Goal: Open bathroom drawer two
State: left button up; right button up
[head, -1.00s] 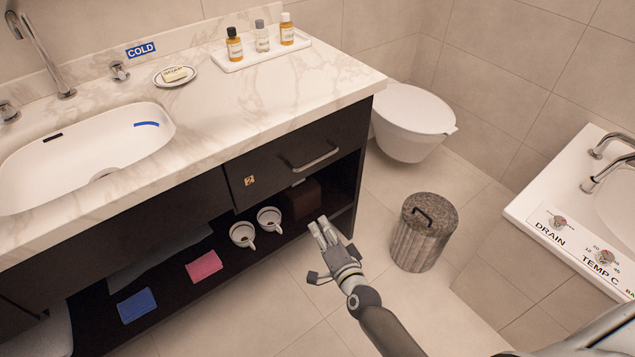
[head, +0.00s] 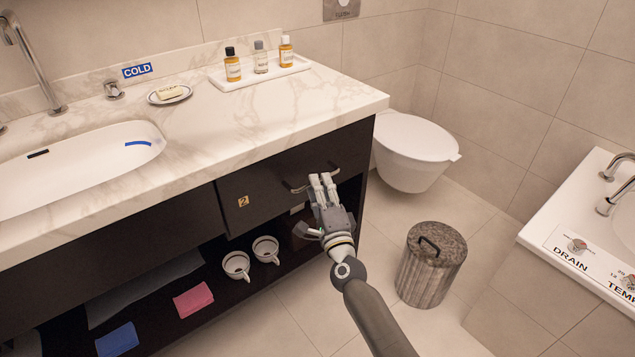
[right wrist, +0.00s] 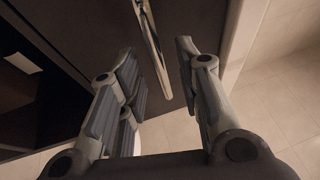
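Drawer two (head: 262,197) is the dark drawer front under the right end of the counter, marked with a small "2" label (head: 243,201). It is shut. Its metal bar handle (head: 291,187) is partly hidden behind my right gripper (head: 322,184) in the head view. In the right wrist view the handle (right wrist: 153,45) lies ahead of and between the spread fingers of the right gripper (right wrist: 158,75). The gripper is open and holds nothing; whether a finger touches the handle cannot be told. My left gripper is not in view.
The marble counter (head: 215,125) overhangs the drawer. Two cups (head: 236,264), a pink cloth (head: 193,300) and a blue cloth (head: 117,340) lie on the shelf below. A lidded bin (head: 431,265) stands right of my arm, with a toilet (head: 413,150) behind.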

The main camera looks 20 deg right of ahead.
jog(key=shift+w+r, duration=0.2)
jog(key=shift+w, duration=1)
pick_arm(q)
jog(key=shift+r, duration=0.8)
pick_arm(e)
jog(key=shift+w, duration=0.15)
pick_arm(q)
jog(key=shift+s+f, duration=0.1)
pick_arm(e)
grip_shut()
